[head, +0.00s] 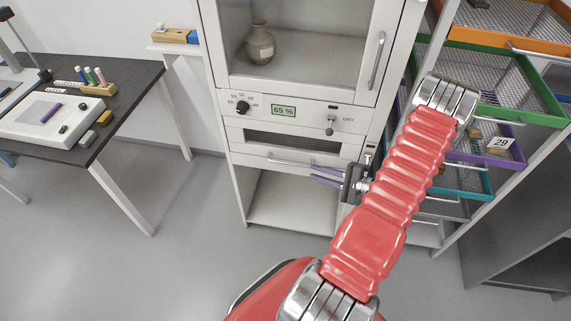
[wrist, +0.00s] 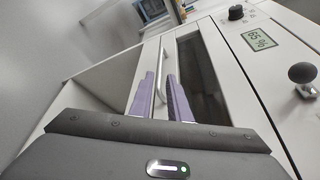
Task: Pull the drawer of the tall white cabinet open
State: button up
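The tall white cabinet (head: 216,60) stands in the middle of the head view. Its drawer front (head: 250,161) is below the control panel and has a horizontal bar handle (head: 287,162). A dark recess (head: 290,142) shows just above the handle; I cannot tell whether it is the drawer's inside or a slot. My gripper (head: 312,173) has purple fingers, spread apart, at the handle's right end. In the wrist view the handle (wrist: 163,58) runs toward the gap between the fingers of my gripper (wrist: 161,77). Contact with the bar cannot be made out.
The control panel carries a black knob (head: 242,107), a 65% display (head: 284,111) and a small lever (head: 330,125). A vase (head: 260,44) stands behind the upper door. A rack with wire trays (head: 515,95) is close on the right. A dark table (head: 125,85) stands left; floor between is clear.

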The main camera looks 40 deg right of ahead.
jog(key=x, duration=1.3)
jog(key=shift+w+f, duration=0.1)
jog(key=shift+w, duration=0.05)
grip_shut()
jog(key=shift+a+f, duration=0.1)
jog(key=shift+a, duration=0.15)
dwell(1.0)
